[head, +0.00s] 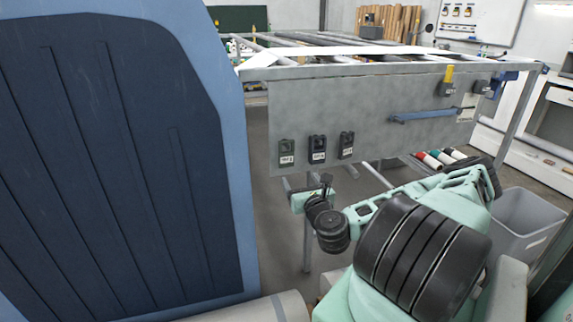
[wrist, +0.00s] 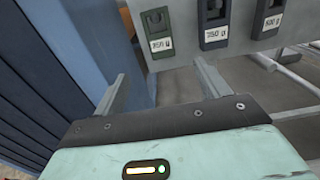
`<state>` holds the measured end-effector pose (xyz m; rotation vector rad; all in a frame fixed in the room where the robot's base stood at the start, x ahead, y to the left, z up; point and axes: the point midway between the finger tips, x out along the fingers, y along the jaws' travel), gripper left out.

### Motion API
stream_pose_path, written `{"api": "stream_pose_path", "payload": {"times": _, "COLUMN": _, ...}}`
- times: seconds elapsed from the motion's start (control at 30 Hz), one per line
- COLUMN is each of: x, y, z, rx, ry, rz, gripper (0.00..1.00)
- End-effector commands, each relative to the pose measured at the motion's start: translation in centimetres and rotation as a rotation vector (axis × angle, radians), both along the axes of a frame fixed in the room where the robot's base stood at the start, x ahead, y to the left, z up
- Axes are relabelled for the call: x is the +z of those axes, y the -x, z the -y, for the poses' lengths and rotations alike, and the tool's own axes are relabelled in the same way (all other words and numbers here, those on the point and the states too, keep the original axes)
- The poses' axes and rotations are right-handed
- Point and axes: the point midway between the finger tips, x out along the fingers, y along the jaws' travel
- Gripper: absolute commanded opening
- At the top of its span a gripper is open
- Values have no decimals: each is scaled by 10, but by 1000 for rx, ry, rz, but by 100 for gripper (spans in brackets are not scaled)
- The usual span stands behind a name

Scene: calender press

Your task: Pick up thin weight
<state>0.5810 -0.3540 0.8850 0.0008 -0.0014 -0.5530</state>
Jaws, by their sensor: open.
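Several dark blocks hang in a row on the grey side panel (head: 375,125), each above a small white label in grams. The leftmost block (head: 287,147) is dark green; it also shows in the wrist view (wrist: 155,22). A blacker middle block (head: 318,145) and a right block (head: 347,141) hang beside it. I cannot tell for sure which is the thin weight. My gripper (wrist: 161,70) is open and empty, its two fingers spread below and in front of the leftmost block, apart from it. In the head view my gripper (head: 326,181) is small and partly hidden by my wrist.
A large blue cabinet (head: 110,150) stands close on the left. A blue bar (head: 435,115) and a yellow-topped holder (head: 448,80) are on the panel's right. A grey bin (head: 528,222) and coloured rolls (head: 438,158) are at right. Frame legs stand below the panel.

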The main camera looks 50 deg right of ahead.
Motion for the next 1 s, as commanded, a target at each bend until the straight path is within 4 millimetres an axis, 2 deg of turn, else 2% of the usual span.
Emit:
{"api": "stream_pose_path", "payload": {"times": 0.03, "x": -6, "y": -4, "z": 2, "rx": 2, "ry": 3, "rz": 2, "gripper": 75}}
{"api": "stream_pose_path", "payload": {"times": 0.17, "x": 2, "y": -23, "z": 13, "rx": 3, "ry": 4, "rz": 0, "gripper": 75}}
{"api": "stream_pose_path", "payload": {"times": 0.4, "x": 2, "y": -60, "z": 36, "rx": 2, "ry": 3, "rz": -2, "gripper": 75}}
{"api": "stream_pose_path", "payload": {"times": 0.67, "x": 2, "y": -75, "z": 46, "rx": 2, "ry": 2, "rz": -1, "gripper": 75}}
{"api": "stream_pose_path", "payload": {"times": 1.0, "x": 4, "y": -111, "z": 70, "rx": 3, "ry": 3, "rz": -2, "gripper": 75}}
